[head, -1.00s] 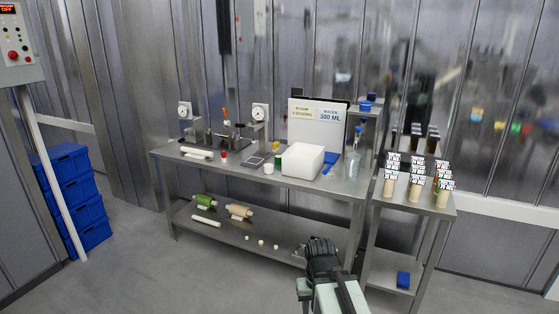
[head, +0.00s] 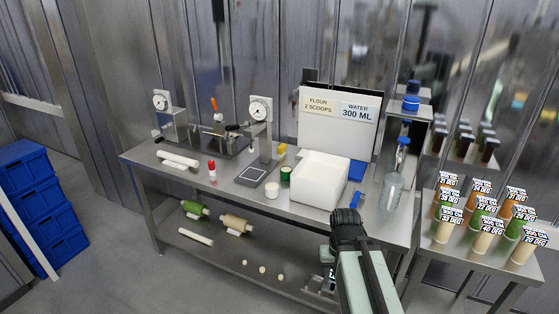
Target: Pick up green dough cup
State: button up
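Several tall cups in green, orange and beige stand upright on the small steel side table (head: 450,258) at the right, with label tags above them. One green cup (head: 474,222) stands among them, partly hidden by a tag and a beige cup (head: 483,242). A separate short green container (head: 285,176) stands on the main bench, beside a white cup (head: 272,190). My gripper (head: 348,222) is dark and seen from behind, in front of the bench's right part and left of the tall cups. Its fingers cannot be made out; no held object shows.
The steel bench (head: 235,194) carries dial instruments, a scale, a white bin (head: 320,182), a flour and water sign (head: 338,122) and a clear bottle (head: 392,188). Rolls lie on its lower shelf. Blue crates (head: 40,210) are stacked at left. Open floor lies in front.

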aim_at(285, 171)
jog(key=u, duration=0.55)
jog(key=i, duration=1.2)
jog(key=u, duration=0.9)
jog(key=i, duration=0.55)
jog(key=u, duration=0.5)
jog(key=k, duration=0.8)
jog(key=u, duration=0.2)
jog(key=i, duration=0.8)
jog(key=z, duration=0.1)
